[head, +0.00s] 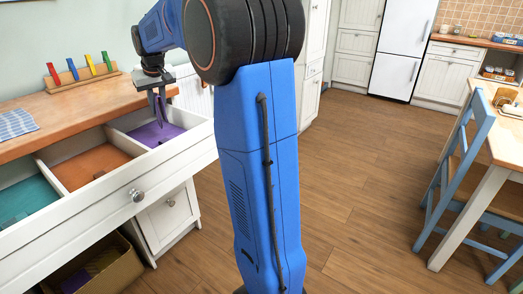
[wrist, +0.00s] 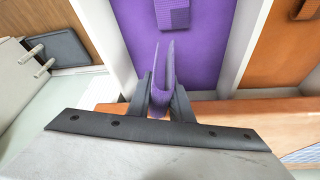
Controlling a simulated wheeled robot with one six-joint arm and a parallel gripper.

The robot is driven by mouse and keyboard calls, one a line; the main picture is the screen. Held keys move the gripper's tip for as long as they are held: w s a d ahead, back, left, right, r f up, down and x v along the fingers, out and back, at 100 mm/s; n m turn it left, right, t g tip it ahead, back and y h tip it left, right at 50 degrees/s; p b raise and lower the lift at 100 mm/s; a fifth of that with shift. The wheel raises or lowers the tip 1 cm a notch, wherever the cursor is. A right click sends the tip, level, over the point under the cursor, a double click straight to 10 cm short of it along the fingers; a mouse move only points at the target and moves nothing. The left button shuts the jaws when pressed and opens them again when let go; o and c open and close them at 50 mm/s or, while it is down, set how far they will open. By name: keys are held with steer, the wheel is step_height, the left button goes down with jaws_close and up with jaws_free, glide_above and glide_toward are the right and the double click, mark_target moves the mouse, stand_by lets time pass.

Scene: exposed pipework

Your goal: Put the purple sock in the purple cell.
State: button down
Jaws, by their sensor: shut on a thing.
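The purple sock (head: 161,108) hangs from my gripper (head: 156,90), folded over between its fingers. In the wrist view the gripper (wrist: 161,98) is shut on the sock (wrist: 163,75), which stands out past the fingertips. The purple cell (head: 143,131) is the right compartment of the open drawer, with a purple floor. The sock is over this cell; whether it touches the floor cannot be told.
The orange cell (head: 88,160) and teal cell (head: 25,200) lie to the left, behind white dividers (head: 50,178). A wooden counter (head: 60,108) with coloured pegs (head: 80,68) borders the drawer's back. An open box (head: 110,278) stands below. A chair (head: 455,175) is at right; the floor between is clear.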

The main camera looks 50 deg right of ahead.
steer(key=shift+f, duration=0.15)
steer(key=c, duration=1.5)
jaws_free()
steer(key=v, duration=1.7)
steer(key=shift+r, duration=0.25)
